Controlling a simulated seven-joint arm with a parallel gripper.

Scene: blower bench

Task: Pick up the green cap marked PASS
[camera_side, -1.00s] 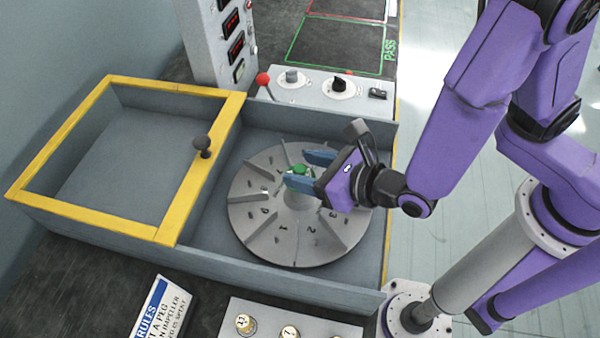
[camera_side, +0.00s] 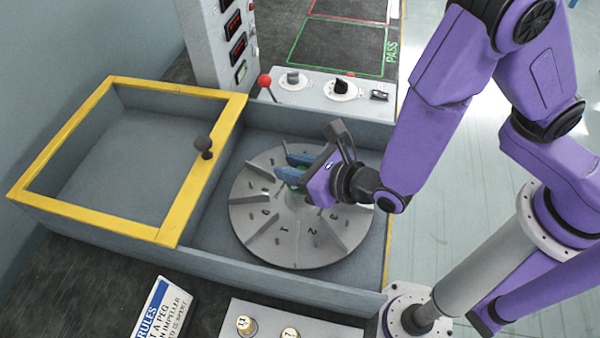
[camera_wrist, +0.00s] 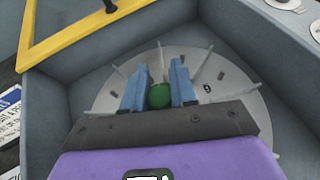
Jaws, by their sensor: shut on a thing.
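The green cap (camera_wrist: 159,96) sits between the two blue fingers of my gripper (camera_wrist: 158,84) in the wrist view, over the middle of the grey finned wheel (camera_wrist: 244,112). My gripper (camera_side: 287,167) is shut on the cap. In the side view, my gripper's fingers and body hide most of the cap. I cannot read any lettering on it. I cannot tell whether it touches the wheel's hub. The numbered wheel (camera_side: 262,235) lies flat in the right part of the grey box.
A yellow-framed lid (camera_side: 95,219) with a dark knob (camera_side: 203,144) covers the box's left part. Behind stand a switch panel (camera_side: 315,92) with a red-knobbed lever (camera_side: 264,80) and a green-outlined area (camera_side: 340,45) lettered PASS. A rules sign (camera_side: 162,310) and peg block (camera_side: 262,310) stand in front.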

